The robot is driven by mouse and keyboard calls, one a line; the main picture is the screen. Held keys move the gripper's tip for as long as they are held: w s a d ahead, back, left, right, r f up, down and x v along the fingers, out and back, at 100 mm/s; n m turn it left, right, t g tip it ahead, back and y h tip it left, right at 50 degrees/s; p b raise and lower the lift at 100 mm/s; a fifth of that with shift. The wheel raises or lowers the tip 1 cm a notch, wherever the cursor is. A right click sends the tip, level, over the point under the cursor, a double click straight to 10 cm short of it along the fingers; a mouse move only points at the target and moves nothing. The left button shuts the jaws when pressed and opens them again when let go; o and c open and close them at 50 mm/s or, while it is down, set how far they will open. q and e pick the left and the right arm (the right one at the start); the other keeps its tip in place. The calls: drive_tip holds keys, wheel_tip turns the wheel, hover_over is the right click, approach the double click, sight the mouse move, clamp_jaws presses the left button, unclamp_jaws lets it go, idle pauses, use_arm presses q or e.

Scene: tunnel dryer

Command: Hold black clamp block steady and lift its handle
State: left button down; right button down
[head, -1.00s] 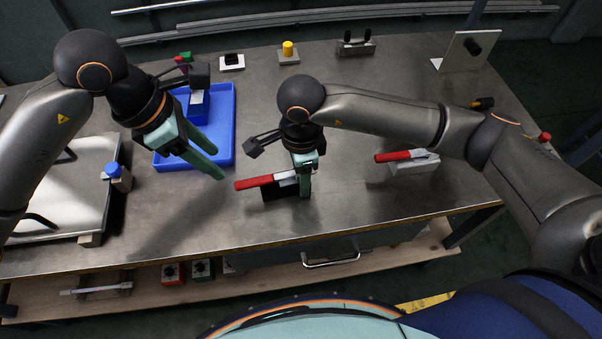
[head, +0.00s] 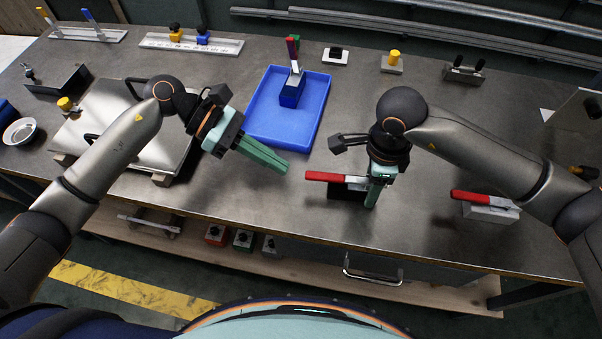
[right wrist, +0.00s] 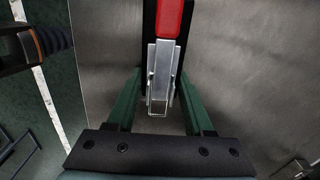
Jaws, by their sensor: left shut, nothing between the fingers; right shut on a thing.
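The black clamp block (head: 346,193) stands on the metal table, right of centre in the head view. Its red handle (head: 333,177) lies flat, pointing left, and joins a silver lever. My right gripper (head: 372,202) is shut on the block, fingers pointing down. In the right wrist view its fingers (right wrist: 160,108) flank the silver metal part (right wrist: 161,78), and the red handle (right wrist: 170,18) runs off the top edge. My left gripper (head: 284,168) is shut and empty, its fingertips a little left of the handle's free end. The fingers partly hide the block.
A blue tray (head: 262,138) holds a blue block (head: 292,92) with an upright red handle. A pale block (head: 488,211) with another red handle stands at the right. A silver plate (head: 112,120) lies left. Clear table lies between the black and pale blocks.

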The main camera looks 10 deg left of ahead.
use_arm(q)
drive_tip(key=a+f+h, duration=0.1)
drive_tip(key=a+f+t, duration=0.1)
drive_tip(key=a, duration=0.1)
drive_tip(key=w+a+f+t+h, duration=0.1)
drive_tip(key=shift+w+a+n+h, duration=0.1)
drive_tip(key=shift+a+n+h, duration=0.2)
drive_tip(key=shift+a+n, duration=0.1)
approach(341, 178)
drive_tip(key=f, duration=0.1)
drive_tip(key=d+f, duration=0.1)
drive_tip(key=f, duration=0.3)
drive_tip(key=shift+w+d, duration=0.1)
drive_tip(key=shift+d, duration=0.3)
